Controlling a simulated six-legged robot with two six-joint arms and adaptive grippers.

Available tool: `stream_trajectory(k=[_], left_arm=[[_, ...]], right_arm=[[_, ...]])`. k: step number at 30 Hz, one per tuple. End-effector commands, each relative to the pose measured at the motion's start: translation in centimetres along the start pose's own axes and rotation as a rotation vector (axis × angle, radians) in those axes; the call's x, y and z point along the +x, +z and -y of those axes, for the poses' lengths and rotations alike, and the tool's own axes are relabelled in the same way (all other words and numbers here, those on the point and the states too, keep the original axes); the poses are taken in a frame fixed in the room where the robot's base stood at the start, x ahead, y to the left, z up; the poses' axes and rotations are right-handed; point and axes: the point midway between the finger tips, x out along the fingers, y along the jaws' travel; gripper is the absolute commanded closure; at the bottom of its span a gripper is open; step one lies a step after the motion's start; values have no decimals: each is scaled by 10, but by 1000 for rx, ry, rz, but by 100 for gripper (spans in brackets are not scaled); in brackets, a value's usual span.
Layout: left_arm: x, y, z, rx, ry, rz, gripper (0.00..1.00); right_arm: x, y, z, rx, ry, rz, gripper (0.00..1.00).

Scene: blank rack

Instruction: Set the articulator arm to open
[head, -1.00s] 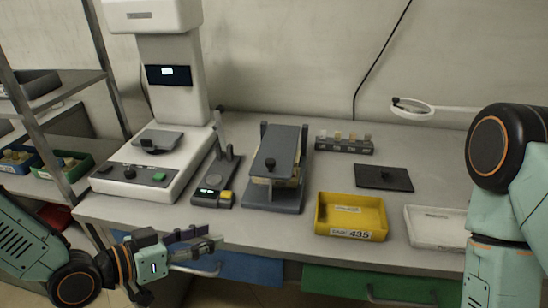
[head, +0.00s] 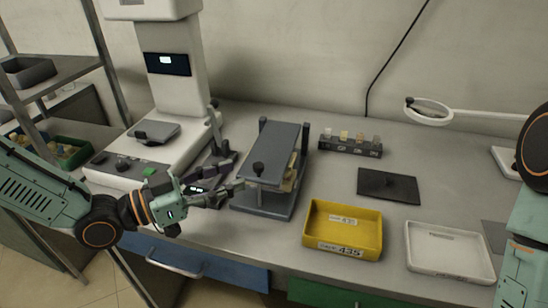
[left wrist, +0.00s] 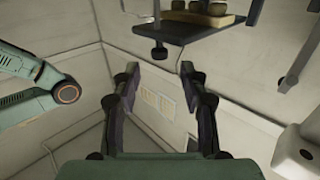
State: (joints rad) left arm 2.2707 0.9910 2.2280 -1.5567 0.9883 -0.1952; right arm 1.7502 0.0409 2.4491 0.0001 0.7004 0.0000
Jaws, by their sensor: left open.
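The articulator (head: 268,198) is a dark grey frame on the bench, with a base, rear posts and a flat upper arm (head: 276,144). The upper arm lies lowered over tan casts (head: 291,172), with a dark knob (head: 258,168) at its front end. My left gripper (head: 232,178) is open and empty, just left of the knob and apart from it. In the left wrist view the open fingers (left wrist: 160,75) point toward the articulator, whose knob (left wrist: 158,52) shows near the top between the fingertips. My right arm shows at the right edge; its gripper is out of view.
A white machine (head: 180,75) stands left, with a small dark device (head: 213,158) partly behind my left gripper. A yellow tray (head: 343,230), white tray (head: 450,252), dark plate (head: 389,186) and vial rack (head: 350,147) lie right. Bare bench lies in front of the articulator.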

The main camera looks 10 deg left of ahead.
Motion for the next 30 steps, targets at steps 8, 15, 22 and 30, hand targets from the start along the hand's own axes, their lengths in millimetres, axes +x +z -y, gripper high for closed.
stream_trajectory(k=[8, 15, 22, 30], left_arm=[[4, 0, -1, 4, 3, -4, 56], [22, 2, -3, 4, 4, -1, 56], [43, 1, -3, 5, 4, 0, 56], [66, 1, -2, 3, 3, 0, 56]], right_arm=[[10, 1, 0, -1, 0, 2, 60], [25, 1, 0, -1, 0, 1, 60], [35, 1, 0, -1, 0, 2, 60], [43, 1, 0, -1, 0, 1, 60]])
